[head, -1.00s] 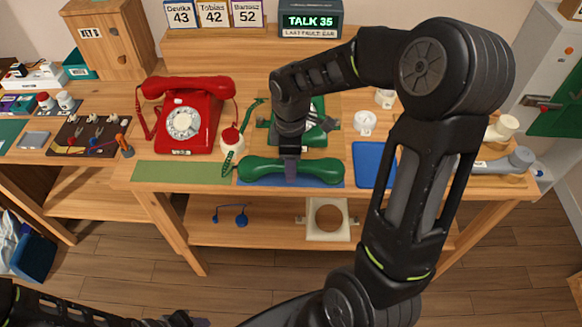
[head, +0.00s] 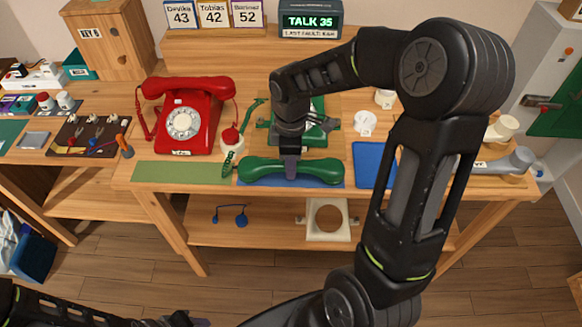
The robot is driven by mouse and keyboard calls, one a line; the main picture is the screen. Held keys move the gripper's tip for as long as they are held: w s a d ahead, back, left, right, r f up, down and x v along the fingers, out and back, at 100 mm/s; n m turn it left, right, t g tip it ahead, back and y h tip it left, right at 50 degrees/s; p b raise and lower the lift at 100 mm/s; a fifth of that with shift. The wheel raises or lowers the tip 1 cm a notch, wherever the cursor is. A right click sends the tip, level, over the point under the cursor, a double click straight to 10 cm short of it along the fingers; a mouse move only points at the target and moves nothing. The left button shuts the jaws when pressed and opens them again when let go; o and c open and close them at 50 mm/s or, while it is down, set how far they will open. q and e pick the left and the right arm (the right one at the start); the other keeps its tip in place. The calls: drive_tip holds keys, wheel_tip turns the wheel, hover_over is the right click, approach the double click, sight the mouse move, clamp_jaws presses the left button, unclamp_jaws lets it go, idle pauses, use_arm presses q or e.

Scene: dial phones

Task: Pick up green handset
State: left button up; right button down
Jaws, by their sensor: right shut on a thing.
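The green handset (head: 322,171) lies lengthwise left to right over a blue mat (head: 296,185) at the front of the table. My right gripper (head: 290,172) points down at the handset's middle and is shut on its grip. Whether the handset is clear of the mat I cannot tell. The green phone base (head: 315,132) stands behind, partly hidden by my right arm. My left gripper (head: 185,320) is at the bottom edge, far from the table, and its fingers are too little seen to judge.
A red dial phone (head: 188,120) stands left with its handset on. A green mat (head: 178,172) and a blue tray (head: 374,165) flank the handset. A red-topped white bottle (head: 231,143) stands near its left end. A grey handset-like piece (head: 508,161) lies right.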

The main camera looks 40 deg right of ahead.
wheel_tip(320, 180, up, 10)
drive_tip(key=shift+r, duration=0.1)
idle(0.5)
idle(0.5)
